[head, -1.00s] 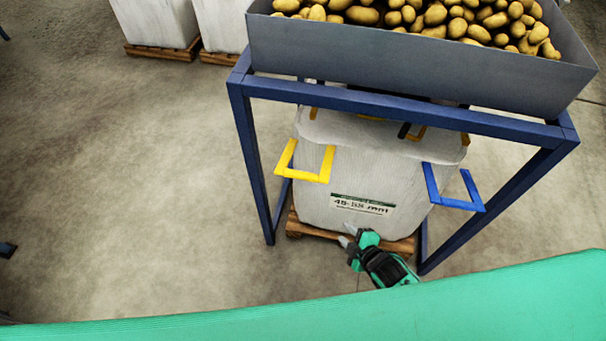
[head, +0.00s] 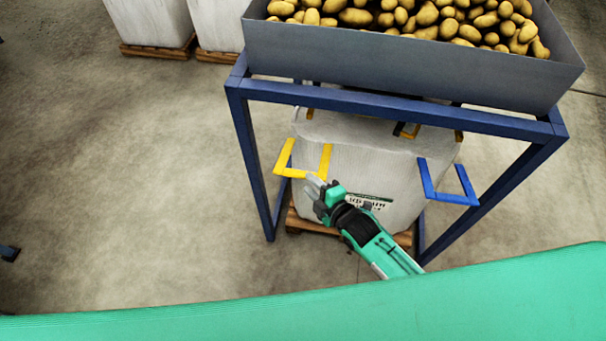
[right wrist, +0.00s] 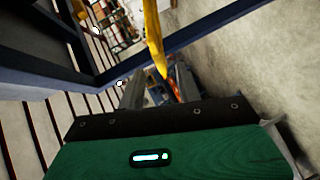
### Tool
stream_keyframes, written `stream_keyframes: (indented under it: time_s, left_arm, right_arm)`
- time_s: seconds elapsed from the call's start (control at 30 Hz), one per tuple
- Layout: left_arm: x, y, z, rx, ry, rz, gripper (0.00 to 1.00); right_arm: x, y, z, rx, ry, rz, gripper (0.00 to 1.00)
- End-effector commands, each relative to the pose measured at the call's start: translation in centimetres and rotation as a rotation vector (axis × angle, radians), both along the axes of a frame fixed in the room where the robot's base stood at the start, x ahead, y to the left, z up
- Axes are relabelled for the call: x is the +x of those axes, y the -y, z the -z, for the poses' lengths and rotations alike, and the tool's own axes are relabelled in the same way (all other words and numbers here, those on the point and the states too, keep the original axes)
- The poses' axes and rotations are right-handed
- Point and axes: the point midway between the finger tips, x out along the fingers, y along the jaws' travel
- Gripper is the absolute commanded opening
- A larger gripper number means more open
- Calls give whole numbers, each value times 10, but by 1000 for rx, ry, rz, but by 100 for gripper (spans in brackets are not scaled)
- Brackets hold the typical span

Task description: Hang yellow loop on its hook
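The yellow loop (head: 290,171) sticks out from the upper left front of the white bulk bag (head: 400,170). My right gripper (head: 314,184) is at the lower right corner of this loop, and its fingertips overlap the loop's end in the head view. In the right wrist view the yellow loop (right wrist: 153,42) reaches down between the two spread fingers of my right gripper (right wrist: 158,85). The fingers look open, with no clear grip on the strap. I cannot make out the hook. My left gripper is not in view.
A blue frame (head: 247,150) stands around the bag and carries a grey bin (head: 400,65) of potatoes (head: 430,17). A blue loop (head: 450,198) is at the bag's right. The bag rests on a wooden pallet (head: 305,224).

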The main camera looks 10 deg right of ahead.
Motion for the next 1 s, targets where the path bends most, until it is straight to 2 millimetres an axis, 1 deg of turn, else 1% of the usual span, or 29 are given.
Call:
stream_keyframes:
  time_s: [0.03, 0.1, 0.3, 0.43, 0.7, 0.73, 0.77, 0.8, 0.9, 1.0]
  left_arm:
    - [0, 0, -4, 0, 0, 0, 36]
    - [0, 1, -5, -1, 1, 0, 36]
    - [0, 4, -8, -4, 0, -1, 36]
    - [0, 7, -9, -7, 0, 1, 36]
    - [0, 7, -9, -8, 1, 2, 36]
    - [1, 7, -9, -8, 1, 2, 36]
    - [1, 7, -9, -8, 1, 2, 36]
    - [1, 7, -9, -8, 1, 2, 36]
    - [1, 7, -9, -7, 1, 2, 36]
    - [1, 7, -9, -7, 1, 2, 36]
  right_arm:
    - [9, -4, 1, 1, -1, 1, 35]
    - [18, -10, 3, 1, -1, 1, 35]
    - [36, -19, 10, 1, -1, 1, 35]
    - [40, -22, 12, 0, -1, 1, 35]
    - [41, -22, 12, 0, -1, 1, 35]
    - [41, -22, 12, 0, -1, 1, 31]
    - [41, -22, 12, 0, -1, 1, 25]
    - [41, -22, 12, 0, -1, 1, 17]
    - [41, -22, 12, 0, -1, 1, 0]
    - [41, -22, 12, 0, -1, 1, 0]
